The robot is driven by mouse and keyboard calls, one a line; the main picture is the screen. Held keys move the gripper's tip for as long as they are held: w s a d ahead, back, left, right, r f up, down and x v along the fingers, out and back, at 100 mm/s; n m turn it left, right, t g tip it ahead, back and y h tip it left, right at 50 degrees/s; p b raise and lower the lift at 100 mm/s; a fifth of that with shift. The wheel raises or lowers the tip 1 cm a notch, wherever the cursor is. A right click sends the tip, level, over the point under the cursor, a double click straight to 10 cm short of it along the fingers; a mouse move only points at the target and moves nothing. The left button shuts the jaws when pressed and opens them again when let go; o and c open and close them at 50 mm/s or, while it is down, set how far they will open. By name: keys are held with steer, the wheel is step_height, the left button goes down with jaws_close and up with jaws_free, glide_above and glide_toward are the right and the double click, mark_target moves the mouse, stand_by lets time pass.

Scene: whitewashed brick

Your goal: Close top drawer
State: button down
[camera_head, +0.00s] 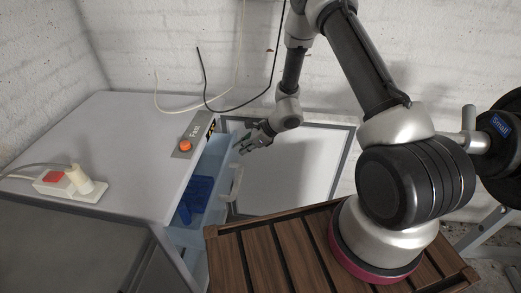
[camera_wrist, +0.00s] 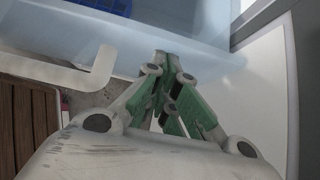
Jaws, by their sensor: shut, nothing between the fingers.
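The top drawer (camera_head: 210,165) is light blue and stands open, pulled out to the right from the white cabinet (camera_head: 130,140). Its pale handle (camera_head: 237,184) is on its front face, and the handle also shows in the wrist view (camera_wrist: 98,70). A dark blue object (camera_head: 196,195) lies inside the drawer. My gripper (camera_head: 242,149) is shut and empty, beside the drawer front near its far end. In the wrist view, the fingertips (camera_wrist: 160,56) are close to the drawer front, to the right of the handle. I cannot tell whether they touch it.
A panel with an orange button (camera_head: 185,146) and a power strip (camera_head: 72,184) sit on the cabinet top. A slatted wooden platform (camera_head: 270,255) stands under my arm. A white framed panel (camera_head: 295,160) is behind the gripper. Cables hang by the brick wall.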

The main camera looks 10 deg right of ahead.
steer(key=w+a, duration=0.3)
steer(key=a, duration=0.5)
steer(key=shift+w+a, duration=0.25)
steer(key=shift+w, duration=0.05)
